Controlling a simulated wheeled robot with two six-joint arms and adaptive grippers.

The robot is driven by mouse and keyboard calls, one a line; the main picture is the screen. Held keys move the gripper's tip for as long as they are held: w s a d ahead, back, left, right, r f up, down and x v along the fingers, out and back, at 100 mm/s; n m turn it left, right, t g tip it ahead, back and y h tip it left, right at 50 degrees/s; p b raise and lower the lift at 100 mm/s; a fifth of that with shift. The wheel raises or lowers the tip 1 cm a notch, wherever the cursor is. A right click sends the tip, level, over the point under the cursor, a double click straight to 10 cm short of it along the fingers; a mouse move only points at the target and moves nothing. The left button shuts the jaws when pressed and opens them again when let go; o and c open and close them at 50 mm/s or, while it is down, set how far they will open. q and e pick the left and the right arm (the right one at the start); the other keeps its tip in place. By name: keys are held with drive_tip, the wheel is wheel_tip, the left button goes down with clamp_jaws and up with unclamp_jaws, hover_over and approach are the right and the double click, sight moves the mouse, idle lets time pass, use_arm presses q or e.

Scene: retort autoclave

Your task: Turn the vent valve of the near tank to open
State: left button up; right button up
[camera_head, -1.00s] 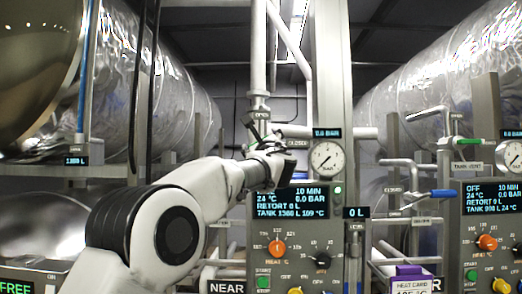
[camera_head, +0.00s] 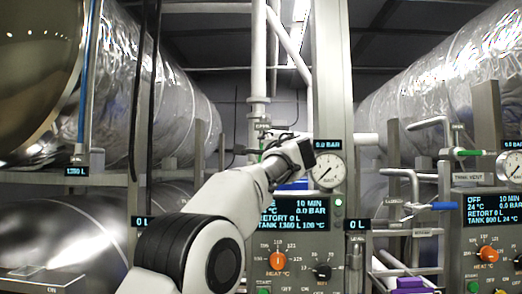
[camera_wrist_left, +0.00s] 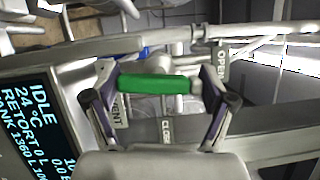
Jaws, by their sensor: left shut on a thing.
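The green handle of the vent valve (camera_wrist_left: 153,84) shows in the left wrist view, lying across between the fingers of my left gripper (camera_wrist_left: 158,98). The gripper is shut on the handle, with a finger at each end. An OPEN label (camera_wrist_left: 222,63) is at the handle's right, and a CLOSED label (camera_wrist_left: 167,130) is below it. A partly covered VENT label is by the left finger. In the head view my left gripper (camera_head: 285,140) is at the pipework left of the near gauge (camera_head: 328,169); the green handle is hidden there.
The near control panel (camera_head: 298,235), with its display and knobs, stands just below my left arm. A steel post (camera_head: 333,80) rises behind the gauge. Another panel (camera_head: 488,240) and a blue-handled valve (camera_head: 445,206) are at the right. Large tanks flank the aisle.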

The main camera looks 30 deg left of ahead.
use_arm(q)
drive_tip(key=shift+r+n+p, duration=0.15)
drive_tip(key=shift+n+p, duration=0.2)
drive_tip(key=shift+n, duration=0.45)
drive_tip(key=o, duration=1)
drive_tip(key=shift+w, duration=0.15)
